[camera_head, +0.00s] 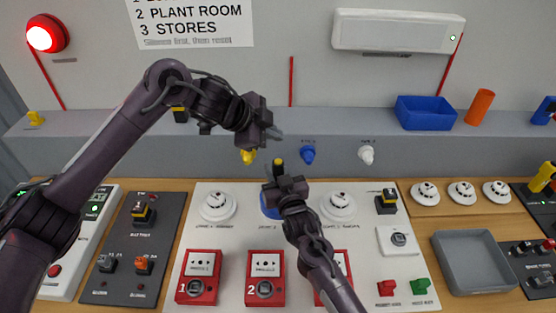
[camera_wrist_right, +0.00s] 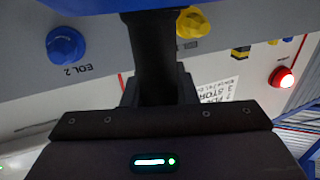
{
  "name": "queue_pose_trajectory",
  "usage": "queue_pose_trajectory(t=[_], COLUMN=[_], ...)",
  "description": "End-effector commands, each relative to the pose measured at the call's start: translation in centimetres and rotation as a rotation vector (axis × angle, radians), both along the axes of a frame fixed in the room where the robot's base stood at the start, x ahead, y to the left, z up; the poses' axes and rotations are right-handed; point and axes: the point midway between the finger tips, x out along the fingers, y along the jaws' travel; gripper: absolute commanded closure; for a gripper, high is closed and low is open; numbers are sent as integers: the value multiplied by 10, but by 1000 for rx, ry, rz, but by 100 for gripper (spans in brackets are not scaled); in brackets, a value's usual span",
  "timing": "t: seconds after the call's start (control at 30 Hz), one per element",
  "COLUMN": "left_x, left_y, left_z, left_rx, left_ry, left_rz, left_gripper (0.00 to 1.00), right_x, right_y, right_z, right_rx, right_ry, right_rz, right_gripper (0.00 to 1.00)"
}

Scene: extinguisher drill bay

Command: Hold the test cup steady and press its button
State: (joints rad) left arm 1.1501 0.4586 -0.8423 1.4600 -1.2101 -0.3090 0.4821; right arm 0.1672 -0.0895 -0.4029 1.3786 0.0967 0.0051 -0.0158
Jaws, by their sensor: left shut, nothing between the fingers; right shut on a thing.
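The blue test cup (camera_head: 268,211) is between the two white detectors on the white panel, partly hidden by my right gripper (camera_head: 282,184). A dark stem with a yellow band (camera_head: 279,164) rises just above that gripper. My right gripper is shut on the cup's dark stem, which also shows in the right wrist view (camera_wrist_right: 155,55) below a blue edge of the cup (camera_wrist_right: 85,5). My left gripper (camera_head: 275,134) is shut and empty, above and slightly left of the stem's top, apart from it. I cannot make out the button. Whatever is under the cup is hidden.
White detectors (camera_head: 217,206) and (camera_head: 338,206) flank the cup. Red call points (camera_head: 265,279) stand in front. Yellow (camera_head: 248,157), blue (camera_head: 308,155) and white (camera_head: 366,155) knobs sit on the ledge front behind. A grey tray (camera_head: 440,262) lies empty at right.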

Motion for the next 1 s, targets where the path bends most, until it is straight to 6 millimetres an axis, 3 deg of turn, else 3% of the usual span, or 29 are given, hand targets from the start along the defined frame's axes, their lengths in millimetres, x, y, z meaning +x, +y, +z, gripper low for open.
queue_pose_trajectory(t=[0.07, 0.1, 0.3, 0.67, 1.0], left_x=[0, 0, 0, 0, 0], left_y=[0, 0, 0, 0, 0], left_z=[0, 0, 0, 0, 0], left_rx=[0, 0, 0, 0, 0], left_ry=[0, 0, 0, 0, 0], left_rz=[0, 0, 0, 0, 0], left_gripper=[100, 100, 100, 100, 100], right_x=[0, 0, 0, -6, -69], right_y=[0, 0, 0, -2, -23], right_z=[0, 0, 0, -1, -2], right_rx=[0, 0, 0, 0, -1], right_ry=[0, 0, 0, 1, 3], right_rz=[0, 0, 0, 0, 0], right_gripper=[100, 73, 49, 49, 49])
